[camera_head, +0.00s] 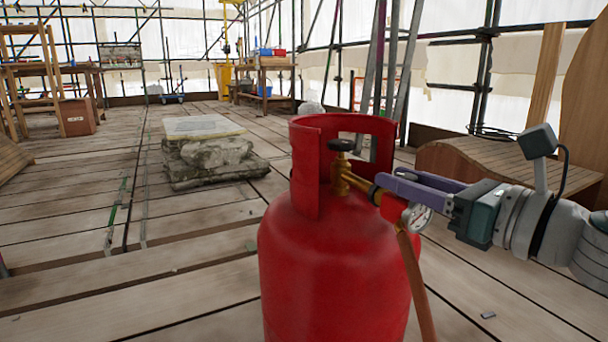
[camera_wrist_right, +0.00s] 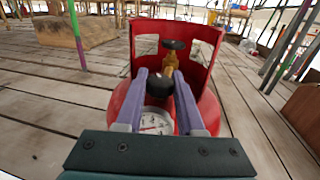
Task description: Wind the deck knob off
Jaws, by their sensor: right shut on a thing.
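A red gas bottle (camera_head: 318,260) stands upright on the deck, with a brass valve (camera_head: 341,178) inside its collar. A black knob (camera_head: 342,145) tops the valve; it also shows in the right wrist view (camera_wrist_right: 173,45). A second black knob (camera_wrist_right: 160,84) sits nearer, by a round gauge (camera_wrist_right: 156,122). My right gripper (camera_head: 376,184) is shut on this nearer knob, with a purple finger on each side of it. Neither knob carries a readable label. The knob's underside is hidden. My left gripper is not in view.
An orange hose (camera_head: 415,285) hangs down the bottle's right front. A stone block (camera_head: 215,160) with a pale slab lies behind on the planks. Curved timber (camera_head: 505,165) is at the right. Benches stand at the back.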

